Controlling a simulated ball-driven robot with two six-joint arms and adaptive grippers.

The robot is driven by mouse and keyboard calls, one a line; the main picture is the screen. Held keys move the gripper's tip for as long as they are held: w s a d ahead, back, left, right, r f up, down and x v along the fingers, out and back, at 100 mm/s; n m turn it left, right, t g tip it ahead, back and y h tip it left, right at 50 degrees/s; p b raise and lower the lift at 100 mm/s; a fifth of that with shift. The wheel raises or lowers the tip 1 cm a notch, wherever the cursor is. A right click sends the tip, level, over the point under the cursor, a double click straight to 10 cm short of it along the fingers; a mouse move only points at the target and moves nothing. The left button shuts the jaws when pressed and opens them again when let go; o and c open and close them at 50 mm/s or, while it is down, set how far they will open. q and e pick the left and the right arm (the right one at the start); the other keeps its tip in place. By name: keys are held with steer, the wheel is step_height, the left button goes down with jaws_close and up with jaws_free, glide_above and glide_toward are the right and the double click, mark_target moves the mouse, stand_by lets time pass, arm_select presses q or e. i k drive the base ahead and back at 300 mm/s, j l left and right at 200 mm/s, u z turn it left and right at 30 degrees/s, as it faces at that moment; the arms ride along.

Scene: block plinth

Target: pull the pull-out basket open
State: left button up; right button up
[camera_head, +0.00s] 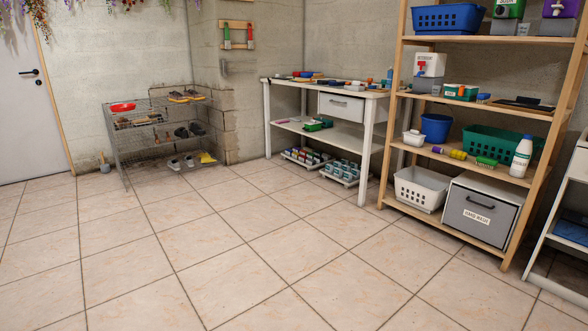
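A grey wire rack (205,116) stands against the concrete wall at the back left. A wire basket (118,122) shows at its upper left, with a red dish (122,107) on top. This looks like the pull-out basket, but at this distance I cannot tell how far it is out. Several shoes (182,132) sit on the rack's tiers. Neither of my grippers is in view.
A white workbench (345,138) with a drawer (341,106) stands right of the rack. A wooden shelf (480,88) with bins and a grey drawer box (480,212) stands at the right. A small pot with a brush (104,165) is left of the rack. The tiled floor (190,260) ahead is clear.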

mark_target(338, 105)
steer(key=i, duration=3.2)
